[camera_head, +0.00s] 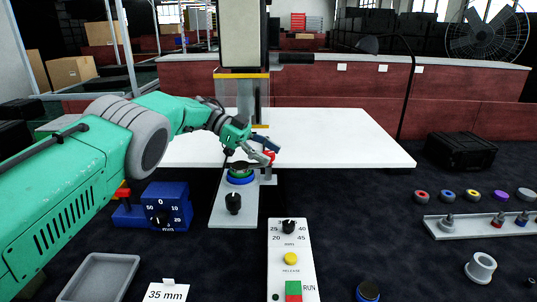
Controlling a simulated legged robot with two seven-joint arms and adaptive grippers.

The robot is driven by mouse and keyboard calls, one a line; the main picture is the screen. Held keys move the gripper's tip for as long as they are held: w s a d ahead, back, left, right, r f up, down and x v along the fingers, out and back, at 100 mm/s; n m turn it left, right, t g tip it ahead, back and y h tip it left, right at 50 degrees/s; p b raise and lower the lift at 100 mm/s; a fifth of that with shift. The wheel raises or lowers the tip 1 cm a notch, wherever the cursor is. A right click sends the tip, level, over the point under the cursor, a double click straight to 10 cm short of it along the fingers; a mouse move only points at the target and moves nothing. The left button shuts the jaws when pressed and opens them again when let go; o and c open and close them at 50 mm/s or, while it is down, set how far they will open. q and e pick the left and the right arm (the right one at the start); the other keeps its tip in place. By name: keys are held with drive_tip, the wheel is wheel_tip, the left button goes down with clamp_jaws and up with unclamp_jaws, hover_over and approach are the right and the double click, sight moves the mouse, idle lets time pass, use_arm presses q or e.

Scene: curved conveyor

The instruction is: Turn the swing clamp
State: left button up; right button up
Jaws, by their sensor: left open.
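The swing clamp (270,156) appears as a small red-tipped piece on a thin upright beside the green and blue round fixture (240,175). My left gripper (264,152) reaches in from the left, just above the fixture and at the clamp. Its fingers are open and overlap the clamp in the picture, so contact cannot be told. They hide part of the clamp. The fixture stands on a light grey base plate (226,213) with a black knob (233,203). My right gripper is not in view.
A press column (243,40) rises behind my gripper. A blue dial box (166,207) stands left, a control panel (292,265) front centre. A grey tray (100,277) lies front left. A rack (480,226) with several small parts is right. The white table (345,140) behind is mostly clear.

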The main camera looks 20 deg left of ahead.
sight(268, 151)
use_arm(q)
drive_tip(key=r, duration=0.9)
drive_tip(key=shift+w+r, duration=0.25)
drive_tip(key=shift+r, duration=0.05)
